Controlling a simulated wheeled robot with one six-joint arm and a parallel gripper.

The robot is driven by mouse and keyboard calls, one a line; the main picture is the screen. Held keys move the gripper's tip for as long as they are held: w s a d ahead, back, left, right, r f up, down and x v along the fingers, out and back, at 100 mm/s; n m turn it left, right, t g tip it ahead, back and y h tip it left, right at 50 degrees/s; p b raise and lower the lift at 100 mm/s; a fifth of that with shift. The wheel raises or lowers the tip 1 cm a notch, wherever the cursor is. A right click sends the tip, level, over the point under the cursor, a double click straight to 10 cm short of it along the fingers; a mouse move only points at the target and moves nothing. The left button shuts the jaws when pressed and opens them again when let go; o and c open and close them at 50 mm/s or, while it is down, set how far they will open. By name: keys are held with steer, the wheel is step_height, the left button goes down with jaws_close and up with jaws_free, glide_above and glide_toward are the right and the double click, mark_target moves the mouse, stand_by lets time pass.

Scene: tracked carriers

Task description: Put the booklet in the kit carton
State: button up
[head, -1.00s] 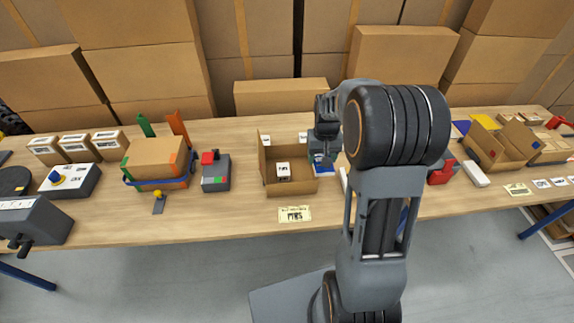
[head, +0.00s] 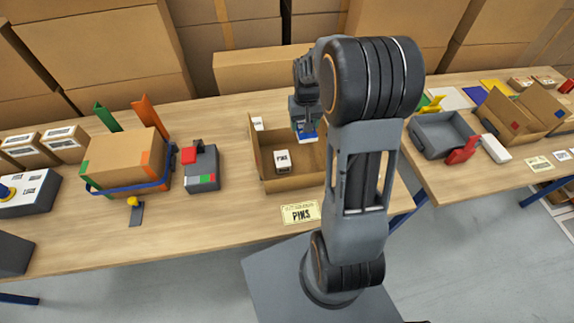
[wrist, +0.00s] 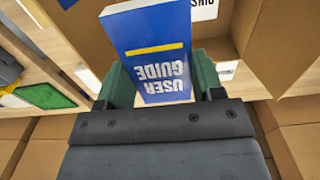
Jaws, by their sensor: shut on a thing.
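The booklet is blue with a yellow stripe and the words USER GUIDE (wrist: 150,28). My gripper (wrist: 163,82) is shut on it, with a green finger on each side. In the head view my gripper (head: 306,122) is at the back right part of the open kit carton (head: 287,184), and a bit of the blue booklet (head: 308,136) shows below it. I cannot tell how far the booklet is below the carton's rim. A small white-labelled box (head: 283,161) stands inside the carton at the left. My arm hides the carton's right edge.
A PINS card (head: 299,213) lies before the carton. A grey device with a red top (head: 202,168) and a strapped box (head: 128,158) stand to the left. A grey tray (head: 441,135) and another open carton (head: 528,112) are on the right table.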

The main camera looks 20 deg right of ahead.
step_height(320, 180, down, 2)
steer(key=shift+w+f+b, duration=0.1)
steer(key=shift+w+b, duration=0.05)
steer(key=shift+b, duration=0.55)
steer(key=p, duration=0.1)
glide_above(301, 161)
step_height(301, 161, down, 10)
steer(key=shift+a+r, duration=0.1)
steer(key=shift+f, duration=0.25)
steer(key=shift+f+b, duration=0.4)
steer(key=shift+b, duration=0.1)
steer(key=shift+f, duration=0.1)
steer(key=o, duration=1)
